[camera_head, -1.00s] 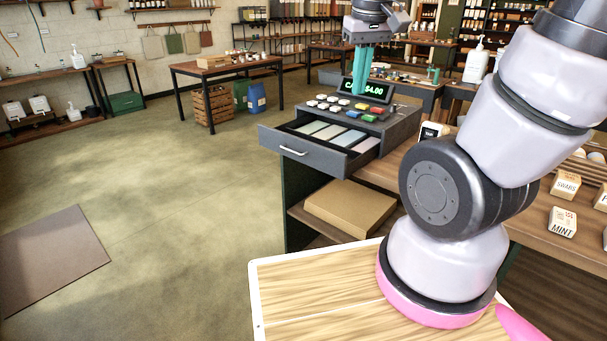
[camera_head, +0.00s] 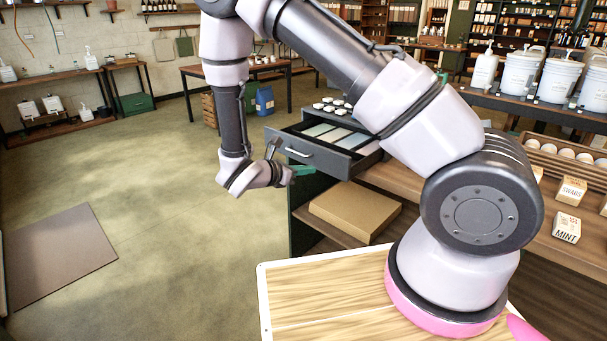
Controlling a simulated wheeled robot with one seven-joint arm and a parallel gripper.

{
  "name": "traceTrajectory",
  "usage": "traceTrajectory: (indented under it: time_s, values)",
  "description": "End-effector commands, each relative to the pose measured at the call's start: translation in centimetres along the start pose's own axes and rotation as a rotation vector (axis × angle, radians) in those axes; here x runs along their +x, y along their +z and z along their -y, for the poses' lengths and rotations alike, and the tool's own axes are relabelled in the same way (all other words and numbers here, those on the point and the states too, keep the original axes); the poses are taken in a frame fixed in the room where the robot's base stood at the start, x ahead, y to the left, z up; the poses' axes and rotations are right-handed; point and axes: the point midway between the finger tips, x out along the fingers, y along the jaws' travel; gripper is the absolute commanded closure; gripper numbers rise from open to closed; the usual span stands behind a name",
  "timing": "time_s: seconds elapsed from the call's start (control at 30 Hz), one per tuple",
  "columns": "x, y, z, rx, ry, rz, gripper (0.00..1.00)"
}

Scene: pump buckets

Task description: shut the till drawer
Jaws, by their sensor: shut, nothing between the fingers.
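The till drawer (camera_head: 332,155) is pulled out toward the left, its tray of pale compartments (camera_head: 345,136) showing. Its grey front carries a light bar handle (camera_head: 299,152). The till (camera_head: 352,112) behind it shows only some pale keys; my arm hides its display and the other keys. My gripper (camera_head: 306,171) has teal fingers. It is shut and empty, low by the drawer front, just below the handle in the picture. I cannot tell whether it touches the drawer.
The counter (camera_head: 382,181) holds the till, with a cardboard box (camera_head: 355,208) on the shelf below. Small cartons such as the mint one (camera_head: 567,229) stand at the right, white pump buckets (camera_head: 558,77) behind. The floor (camera_head: 165,190) left of the drawer is open.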

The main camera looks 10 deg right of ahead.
Motion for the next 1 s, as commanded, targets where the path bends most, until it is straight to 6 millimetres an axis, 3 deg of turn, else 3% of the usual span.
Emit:
traceTrajectory:
  time_s: [0.17, 0.63, 1.0]
  values:
    - [0.4, -1.2, -0.6, -0.06, 0.046, 0.027, 1.0]
    - [7.3, 1.1, -1.0, -0.06, 0.045, 0.026, 1.0]
    - [7.9, 1.4, -1.1, -0.059, 0.047, 0.026, 1.0]
